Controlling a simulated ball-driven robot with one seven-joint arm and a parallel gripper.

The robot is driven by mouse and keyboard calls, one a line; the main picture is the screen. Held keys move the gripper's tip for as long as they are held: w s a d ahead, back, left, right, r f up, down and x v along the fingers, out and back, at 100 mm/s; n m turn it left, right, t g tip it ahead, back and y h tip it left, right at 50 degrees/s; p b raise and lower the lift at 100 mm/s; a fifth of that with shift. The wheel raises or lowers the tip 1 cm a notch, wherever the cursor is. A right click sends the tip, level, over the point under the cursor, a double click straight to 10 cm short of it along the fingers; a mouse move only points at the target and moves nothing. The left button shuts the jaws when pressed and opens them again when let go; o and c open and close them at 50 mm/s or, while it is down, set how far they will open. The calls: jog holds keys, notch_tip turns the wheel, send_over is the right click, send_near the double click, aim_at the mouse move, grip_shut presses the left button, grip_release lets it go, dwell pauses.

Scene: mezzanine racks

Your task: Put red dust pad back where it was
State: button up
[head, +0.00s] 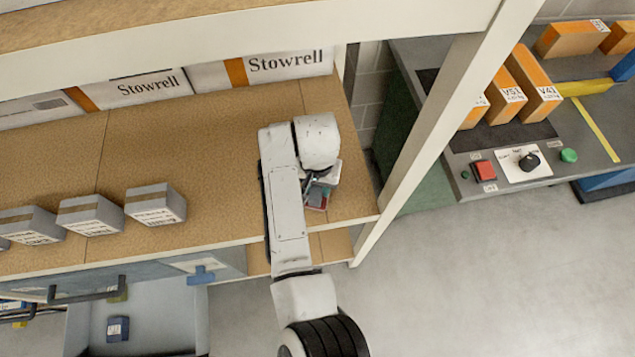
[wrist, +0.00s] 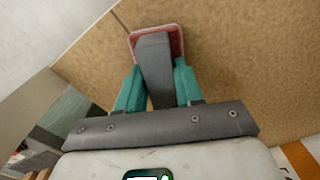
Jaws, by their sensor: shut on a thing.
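The red dust pad (head: 317,202) is at my gripper near the right end of the upper shelf board (head: 225,130). In the wrist view the pad (wrist: 176,40) shows a red face with a pale rim, and a grey grip (wrist: 154,65) runs along its middle. My gripper (wrist: 156,88) is shut on the grey grip, with one teal finger on each side. In the head view my gripper (head: 320,184) is partly hidden by my own arm. I cannot tell whether the pad touches the board or hangs just above it.
Grey boxes (head: 155,204) stand along the shelf's left front, and Stowrell cartons (head: 262,69) line its back. A white upright (head: 440,130) is close on the right. Below, an open drawer (head: 150,315) holds a small blue item (head: 118,328). Board around the pad is clear.

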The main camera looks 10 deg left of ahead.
jog(key=shift+f, duration=0.2)
jog(key=o, duration=0.9)
jog(key=shift+r, duration=0.1)
jog(key=shift+o, duration=0.2)
notch_tip(320, 180, up, 12)
jog(key=b, duration=0.1)
jog(key=shift+r, duration=0.15)
